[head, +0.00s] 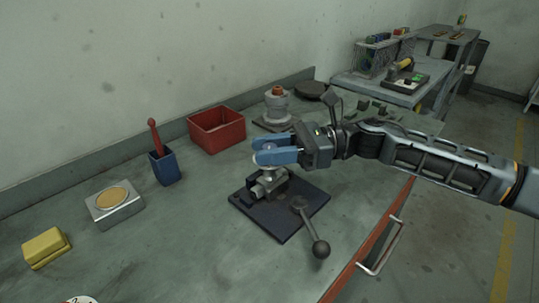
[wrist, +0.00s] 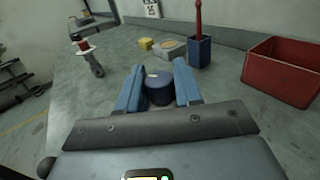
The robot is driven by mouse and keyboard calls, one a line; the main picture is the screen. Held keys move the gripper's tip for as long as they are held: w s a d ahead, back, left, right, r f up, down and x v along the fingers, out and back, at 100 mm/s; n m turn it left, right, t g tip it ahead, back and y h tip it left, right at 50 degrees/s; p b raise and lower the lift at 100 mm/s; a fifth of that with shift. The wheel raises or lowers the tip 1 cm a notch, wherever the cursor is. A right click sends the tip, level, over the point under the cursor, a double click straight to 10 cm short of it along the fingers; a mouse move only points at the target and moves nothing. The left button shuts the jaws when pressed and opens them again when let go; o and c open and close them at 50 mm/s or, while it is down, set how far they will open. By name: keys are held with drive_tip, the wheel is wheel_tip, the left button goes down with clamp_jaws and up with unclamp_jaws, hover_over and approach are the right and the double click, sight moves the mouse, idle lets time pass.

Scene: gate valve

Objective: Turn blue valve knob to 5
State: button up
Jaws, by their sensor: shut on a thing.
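The blue valve knob (wrist: 159,88) sits between the two blue fingers of my gripper (wrist: 158,84) in the wrist view. My gripper is shut on the knob. In the head view my gripper (head: 268,148) is at the top of the grey valve body (head: 268,183), and its fingers mostly hide the knob. The valve stands on a dark base plate (head: 283,222) on the workbench. A lever with a black ball end (head: 320,249) is on the same plate. No number or scale mark on the knob is readable.
A red bin (head: 217,130), a blue holder (head: 166,168) with a red-handled tool and a silver box (head: 115,205) stand behind and left. A yellow block (head: 46,247) lies farther left. A grey round fixture (head: 277,108) stands behind my gripper.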

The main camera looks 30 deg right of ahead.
drive_tip(key=shift+f, duration=0.1)
drive_tip(key=o, duration=1)
drive_tip(key=shift+c, duration=0.2)
drive_tip(key=b+v, duration=0.1)
drive_tip(key=v, duration=0.6)
drive_tip(key=shift+s+d, duration=0.1)
drive_tip(key=shift+d, duration=0.3)
